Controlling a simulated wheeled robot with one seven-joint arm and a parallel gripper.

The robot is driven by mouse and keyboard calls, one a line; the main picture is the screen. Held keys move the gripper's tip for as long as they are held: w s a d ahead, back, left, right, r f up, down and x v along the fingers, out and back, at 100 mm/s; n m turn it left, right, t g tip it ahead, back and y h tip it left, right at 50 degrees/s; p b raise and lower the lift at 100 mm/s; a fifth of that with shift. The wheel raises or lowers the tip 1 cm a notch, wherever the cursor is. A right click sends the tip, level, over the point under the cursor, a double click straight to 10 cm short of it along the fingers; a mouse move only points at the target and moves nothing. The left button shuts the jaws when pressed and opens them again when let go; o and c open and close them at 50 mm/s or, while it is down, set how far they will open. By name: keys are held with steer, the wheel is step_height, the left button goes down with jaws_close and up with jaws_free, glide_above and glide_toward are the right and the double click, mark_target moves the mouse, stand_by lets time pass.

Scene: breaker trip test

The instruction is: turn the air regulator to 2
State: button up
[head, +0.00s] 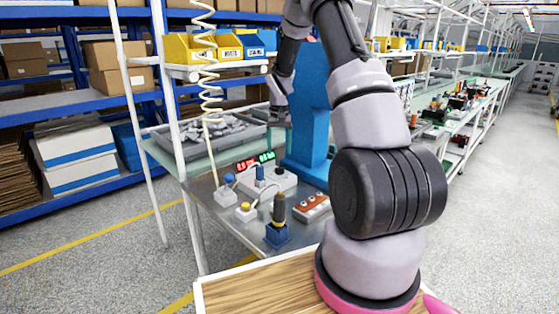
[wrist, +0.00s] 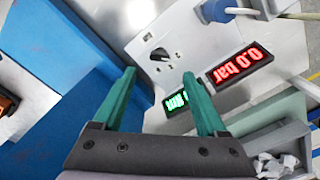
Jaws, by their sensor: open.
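A red readout (head: 245,163) glows on the bench top in the head view. In the wrist view this readout (wrist: 240,67) shows 0.0 bar, upside down. A blue knob on a small white block (head: 228,180) stands just left of it, and looks like the air regulator; its scale is too small to read. In the wrist view a blue round part (wrist: 213,10) is cut by the top edge; I cannot tell if it is the same knob. My gripper (head: 277,122) hangs above the back of the bench, its teal fingers (wrist: 158,85) apart with nothing between them.
A green readout (head: 267,156) sits beside the red one. A blue column (head: 308,115) stands close right of my gripper. A tray of grey parts (head: 220,130) lies behind. A coiled hose (head: 210,85) hangs at left. A dark-handled tool in a blue holder (head: 277,236) stands in front.

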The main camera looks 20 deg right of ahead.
steer(key=shift+r, duration=1.5)
steer(key=s+a+r+t+y, duration=0.15)
steer(key=s+a+r, duration=0.25)
steer(key=s+r, duration=0.75)
steer(key=s+a+r+t, duration=0.35)
steer(key=s+r, duration=0.55)
steer(key=r, duration=0.5)
steer(key=s+a+r+t, duration=0.2)
steer(key=s, duration=1)
steer(key=shift+s+a, duration=0.25)
steer(key=shift+a, duration=0.15)
steer(key=shift+y, duration=0.25)
